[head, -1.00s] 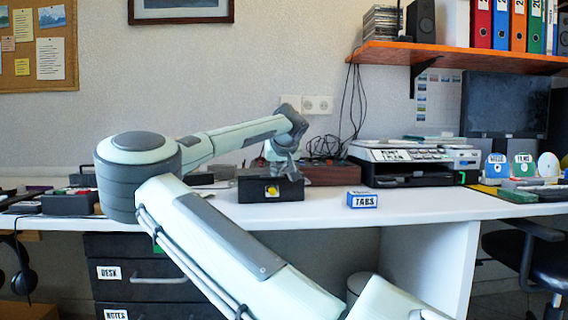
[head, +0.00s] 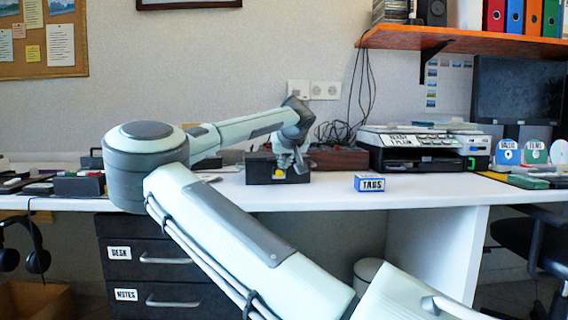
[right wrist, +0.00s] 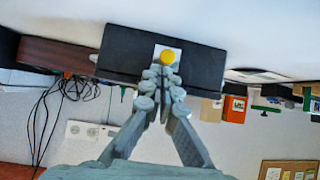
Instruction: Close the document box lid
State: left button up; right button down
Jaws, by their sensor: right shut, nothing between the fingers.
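The document box is a small black box (head: 258,174) on the white desk, with a yellow round spot on a white label on its front. In the right wrist view the black box (right wrist: 118,50) fills the upper middle, with the yellow spot (right wrist: 167,57) near its centre. My right gripper (head: 300,168) is at the box's right part and covers some of its front. In the right wrist view the right gripper (right wrist: 164,74) is shut and empty, its tips close to the yellow spot. I cannot tell whether they touch. I cannot make out how the lid stands. My left gripper is out of view.
A blue TABS box (head: 370,183) and a printer (head: 418,150) stand to the right on the desk (head: 430,195). A brown box (head: 340,159) with cables is behind the black box. An orange shelf (head: 470,41) hangs above. The desk's front middle is clear.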

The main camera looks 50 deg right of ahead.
jog(key=v, duration=1.1)
jog(key=shift+s+a+r, duration=0.15)
jog(key=shift+s+a, duration=0.05)
jog(key=shift+a, duration=0.05)
